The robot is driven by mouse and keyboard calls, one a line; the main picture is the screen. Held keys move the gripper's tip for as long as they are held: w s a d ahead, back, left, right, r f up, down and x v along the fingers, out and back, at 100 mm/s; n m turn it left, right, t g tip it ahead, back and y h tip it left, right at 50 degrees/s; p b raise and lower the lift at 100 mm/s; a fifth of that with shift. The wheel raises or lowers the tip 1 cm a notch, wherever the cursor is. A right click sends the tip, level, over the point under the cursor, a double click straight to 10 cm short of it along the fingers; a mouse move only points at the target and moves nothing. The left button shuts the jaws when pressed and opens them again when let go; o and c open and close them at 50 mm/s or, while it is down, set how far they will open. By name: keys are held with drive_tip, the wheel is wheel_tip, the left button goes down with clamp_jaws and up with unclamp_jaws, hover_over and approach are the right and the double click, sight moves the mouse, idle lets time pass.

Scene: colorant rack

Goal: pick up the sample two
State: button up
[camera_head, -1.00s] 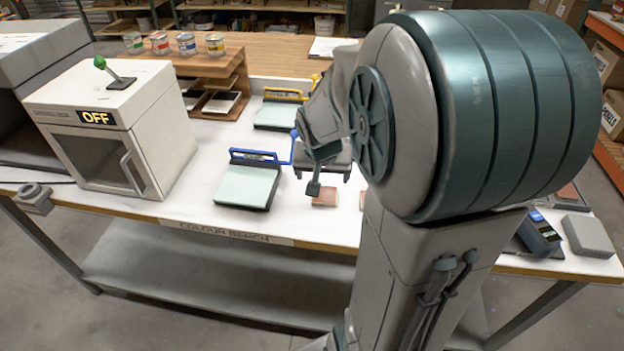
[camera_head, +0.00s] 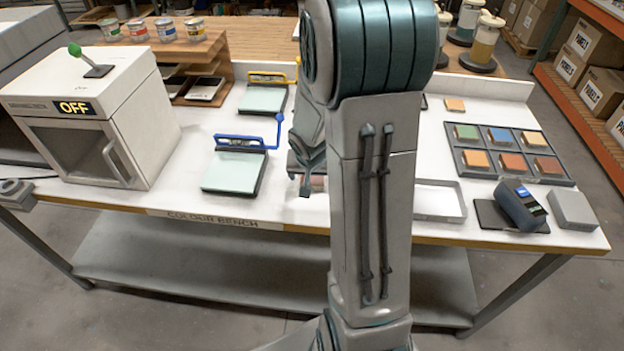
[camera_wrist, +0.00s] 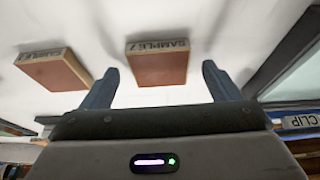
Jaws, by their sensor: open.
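In the wrist view, a reddish-brown block (camera_wrist: 157,68) with a white-grey edge marked SAMPLE and a digit lies on the white bench, between the fingertips of my gripper (camera_wrist: 160,72). A gap shows on each side, so my gripper is open and not touching it. A second similar block (camera_wrist: 53,72), also marked SAMPLE, lies to the left, outside the fingers. The digits are too small to read surely. In the head view my gripper (camera_head: 300,182) is low over the bench, and a reddish block (camera_head: 318,184) shows partly beside it; my arm hides the rest.
A white booth (camera_head: 95,125) is at left. Right of my arm are an empty tray (camera_head: 438,214), a rack of coloured tiles (camera_head: 508,178) and a handheld meter (camera_head: 521,205).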

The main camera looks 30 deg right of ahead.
drive_tip(key=shift+w+d+f, duration=0.1)
drive_tip(key=shift+f, duration=0.2)
drive_tip(key=c, duration=1.1)
